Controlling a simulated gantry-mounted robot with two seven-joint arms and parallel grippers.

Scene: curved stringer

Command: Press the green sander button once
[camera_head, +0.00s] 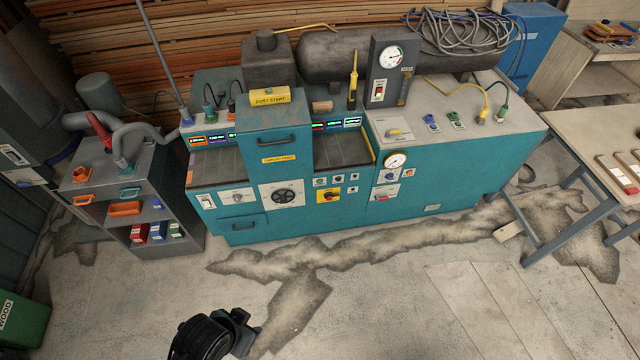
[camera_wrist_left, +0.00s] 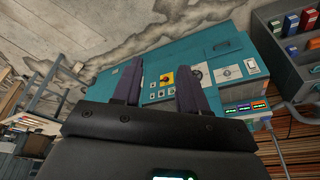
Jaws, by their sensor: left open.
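The teal sander machine (camera_head: 450,165) stands across the middle of the head view, with its control panels facing me. A group of small buttons (camera_head: 336,181) sits beside a yellow switch plate with a red knob (camera_head: 328,196). My left gripper (camera_head: 240,332) is low in the head view, apart from the machine and above the floor. In the left wrist view its two dark fingers (camera_wrist_left: 160,88) are open and empty, with the yellow switch plate (camera_wrist_left: 167,78) showing between them. My right gripper is not in view.
A grey shelf cart (camera_head: 150,185) with hoses stands left of the machine. A workbench (camera_head: 590,135) stands at the right. A green bin (camera_head: 22,320) is at the lower left. The floor (camera_head: 380,290) before the machine is clear.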

